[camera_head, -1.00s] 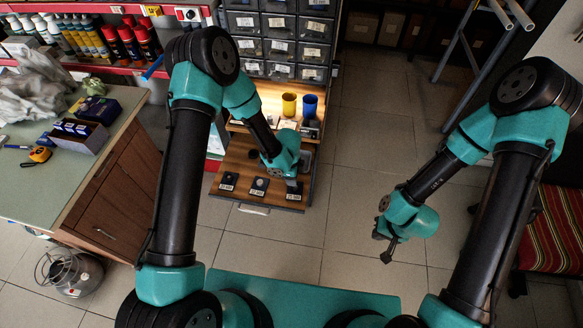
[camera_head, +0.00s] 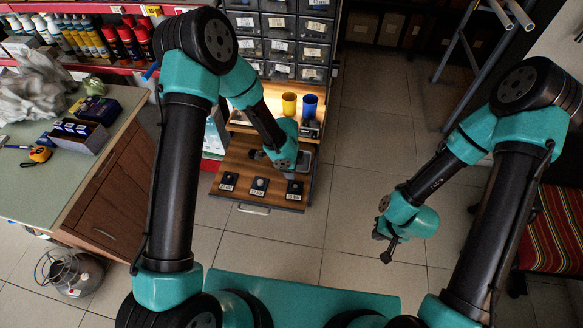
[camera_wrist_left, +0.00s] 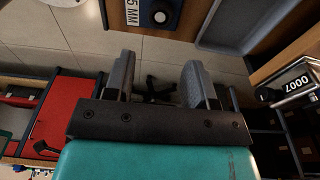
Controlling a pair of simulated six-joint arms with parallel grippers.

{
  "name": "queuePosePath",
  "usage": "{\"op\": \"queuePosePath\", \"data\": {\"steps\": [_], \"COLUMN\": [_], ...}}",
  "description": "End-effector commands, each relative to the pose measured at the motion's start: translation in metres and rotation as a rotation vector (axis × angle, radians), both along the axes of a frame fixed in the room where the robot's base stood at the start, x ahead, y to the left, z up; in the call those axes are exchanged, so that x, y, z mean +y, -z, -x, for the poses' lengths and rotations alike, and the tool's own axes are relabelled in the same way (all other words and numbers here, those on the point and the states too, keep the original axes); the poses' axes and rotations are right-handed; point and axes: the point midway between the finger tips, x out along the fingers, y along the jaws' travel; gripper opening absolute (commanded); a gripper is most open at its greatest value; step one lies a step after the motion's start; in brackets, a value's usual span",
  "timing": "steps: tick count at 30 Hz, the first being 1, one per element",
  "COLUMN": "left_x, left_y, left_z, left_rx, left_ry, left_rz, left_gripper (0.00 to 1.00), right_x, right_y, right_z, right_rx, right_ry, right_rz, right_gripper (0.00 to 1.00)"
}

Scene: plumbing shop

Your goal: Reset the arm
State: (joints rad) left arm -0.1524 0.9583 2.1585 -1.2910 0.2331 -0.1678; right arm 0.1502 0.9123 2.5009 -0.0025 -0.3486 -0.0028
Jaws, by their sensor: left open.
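My left arm reaches from the left over a pulled-out wooden board (camera_head: 236,163). My right gripper (camera_head: 383,247) hangs over the bare tiles at the right, away from other things. Its fingers are too small and dark there to judge the gap.
The board bears several black labelled pads (camera_head: 260,187) and a grey tray (camera_head: 307,155). A yellow cup (camera_head: 289,104) and a blue cup (camera_head: 309,105) stand behind. A green-topped workbench (camera_head: 30,190) is at left. Floor (camera_head: 350,215) between the arms is clear.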

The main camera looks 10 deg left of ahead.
Motion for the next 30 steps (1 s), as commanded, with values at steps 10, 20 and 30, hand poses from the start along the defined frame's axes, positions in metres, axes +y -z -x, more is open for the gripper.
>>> {"op": "queuePosePath", "data": {"steps": [10, 20, 30], "left_x": [0.000, 0.003, 0.040], "left_y": [0.000, 0.002, 0.021], "left_z": [0.000, 0.004, 0.060], "left_rx": [0.000, 0.013, 0.196], "left_ry": [0.000, -0.027, -0.480], "left_rz": [0.000, 0.009, 0.140], "left_gripper": [0.51, 0.51, 0.51], "right_x": [0.000, 0.000, 0.000], "right_y": [0.000, 0.000, 0.000], "right_z": [0.000, 0.000, 0.000], "right_rx": [0.000, 0.000, 0.000], "right_ry": [0.000, 0.000, 0.000], "right_rz": [0.000, 0.000, 0.000], "right_gripper": [0.00, 0.00, 0.00]}}
